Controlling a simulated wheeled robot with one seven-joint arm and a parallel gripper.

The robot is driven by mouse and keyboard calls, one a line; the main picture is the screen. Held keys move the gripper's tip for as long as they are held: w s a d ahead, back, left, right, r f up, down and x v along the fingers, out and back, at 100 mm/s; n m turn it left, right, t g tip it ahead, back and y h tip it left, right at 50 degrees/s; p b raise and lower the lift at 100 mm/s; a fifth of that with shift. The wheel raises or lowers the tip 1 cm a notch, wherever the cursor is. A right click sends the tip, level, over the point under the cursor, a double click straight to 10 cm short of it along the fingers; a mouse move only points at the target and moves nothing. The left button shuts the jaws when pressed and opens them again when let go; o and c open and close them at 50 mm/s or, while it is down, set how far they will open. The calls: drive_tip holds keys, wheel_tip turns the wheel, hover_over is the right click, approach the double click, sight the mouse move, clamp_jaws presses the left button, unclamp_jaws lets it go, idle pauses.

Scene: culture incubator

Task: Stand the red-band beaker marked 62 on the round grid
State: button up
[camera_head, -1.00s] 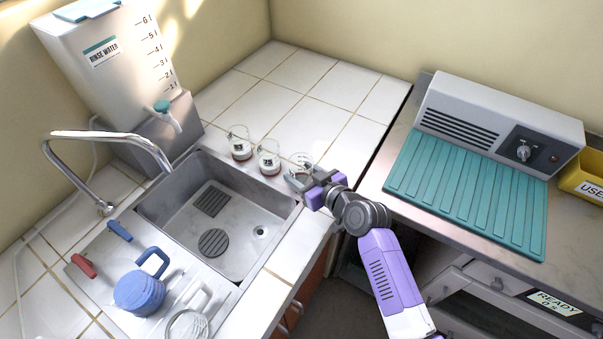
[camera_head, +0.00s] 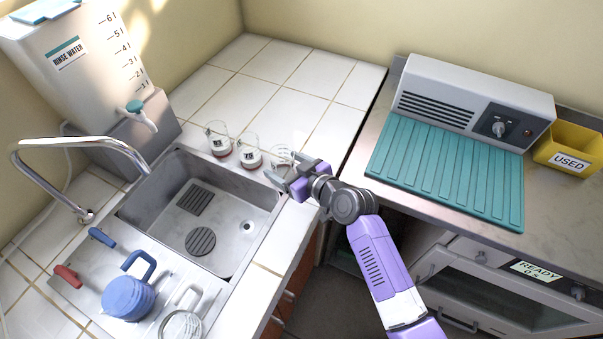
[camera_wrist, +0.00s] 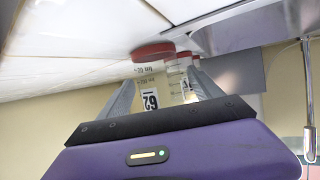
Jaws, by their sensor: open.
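In the wrist view, which looks upside down, the beaker marked 62 (camera_wrist: 150,97) is clear glass with a red band at its base end. It shows between the fingers of my gripper (camera_wrist: 163,76); I cannot tell whether they touch it. In the head view my open gripper (camera_head: 278,180) is at the rightmost beaker (camera_head: 283,154) of a row of three behind the sink, partly hiding it. The round grid (camera_head: 200,241) is a dark slotted disc on the sink floor.
Two more red-band beakers (camera_head: 218,141) (camera_head: 250,153) stand close to the left. A square grid (camera_head: 195,200) lies in the sink (camera_head: 240,200). The faucet (camera_head: 100,145) arches over its left side. A blue jug (camera_head: 128,297) stands in front. Tiles behind the beakers are clear.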

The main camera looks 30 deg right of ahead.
drive_tip(key=b+v, duration=0.1)
drive_tip(key=v, duration=1)
drive_tip(key=s+a+f+m+h, duration=0.2)
drive_tip(key=s+f, duration=0.2)
drive_tip(key=s, duration=0.5)
drive_tip(key=s+r, duration=0.5)
drive_tip(key=s, duration=0.7)
drive_tip(key=s+r+t+h, duration=0.1)
drive_tip(key=s+r, duration=0.5)
drive_tip(key=s, duration=0.6)
drive_tip(key=shift+a+m+t, duration=0.3)
drive_tip(key=shift+m, duration=0.1)
drive_tip(key=shift+o, duration=0.5)
drive_tip(key=shift+r, duration=0.15)
